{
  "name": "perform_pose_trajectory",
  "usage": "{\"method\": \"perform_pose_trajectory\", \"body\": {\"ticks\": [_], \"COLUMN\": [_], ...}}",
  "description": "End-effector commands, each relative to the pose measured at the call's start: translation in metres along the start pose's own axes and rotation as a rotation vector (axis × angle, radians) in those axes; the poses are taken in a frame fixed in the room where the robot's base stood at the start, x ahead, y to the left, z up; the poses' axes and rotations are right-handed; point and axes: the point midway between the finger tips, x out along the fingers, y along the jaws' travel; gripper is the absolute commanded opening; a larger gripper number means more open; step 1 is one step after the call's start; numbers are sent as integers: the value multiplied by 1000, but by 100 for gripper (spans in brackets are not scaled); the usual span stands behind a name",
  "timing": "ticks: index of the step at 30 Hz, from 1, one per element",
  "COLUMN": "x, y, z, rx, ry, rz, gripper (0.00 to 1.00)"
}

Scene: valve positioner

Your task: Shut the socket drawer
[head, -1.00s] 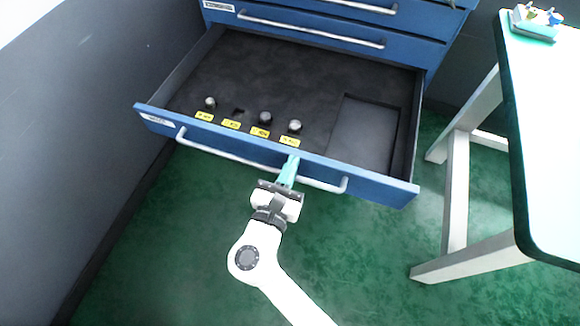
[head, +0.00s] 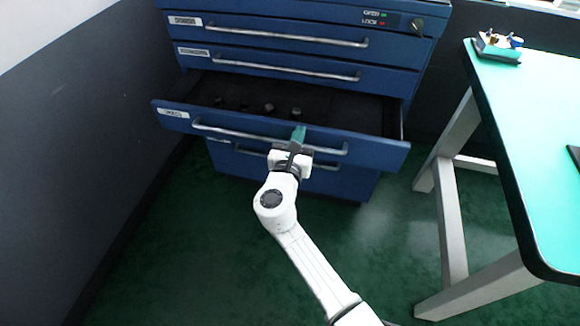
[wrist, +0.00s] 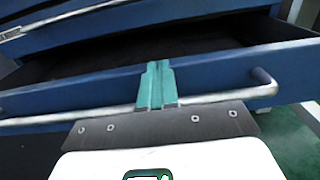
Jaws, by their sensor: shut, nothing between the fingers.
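The socket drawer (head: 375,150) is the blue drawer with a silver bar handle, part way out of the blue cabinet. Several dark sockets (head: 268,108) stand inside it, in shadow. My gripper (head: 298,133) is at the drawer's front, right of the handle's middle. Its teal fingers are shut together with nothing between them. In the wrist view the shut fingers (wrist: 157,82) reach over the handle (wrist: 215,97) to the drawer front (wrist: 225,75). I cannot tell whether the tips press on it.
Two shut drawers are above, the nearer with a handle (head: 290,71). A lock panel (head: 385,18) is at the cabinet's top right. A teal-topped table (head: 530,130) with white legs stands at right. A grey wall (head: 70,150) is at left. Green floor lies in front.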

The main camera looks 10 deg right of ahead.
Motion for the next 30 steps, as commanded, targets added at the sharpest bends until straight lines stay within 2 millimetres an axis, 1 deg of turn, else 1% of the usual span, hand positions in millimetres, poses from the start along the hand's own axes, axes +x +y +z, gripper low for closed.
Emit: {"method": "perform_pose_trajectory", "body": {"ticks": [1,6,9,15,21,30], "x": [16,60,82,114,131,136], "y": [-1,-1,-1,-1,0,0], "z": [-5,-5,-6,-4,-2,-1], "rx": [2,2,2,1,-1,0], "ry": [-3,-3,-2,-1,0,1], "rz": [-4,-4,-3,-2,0,0], "gripper": [0,0,0,0,0,0]}}
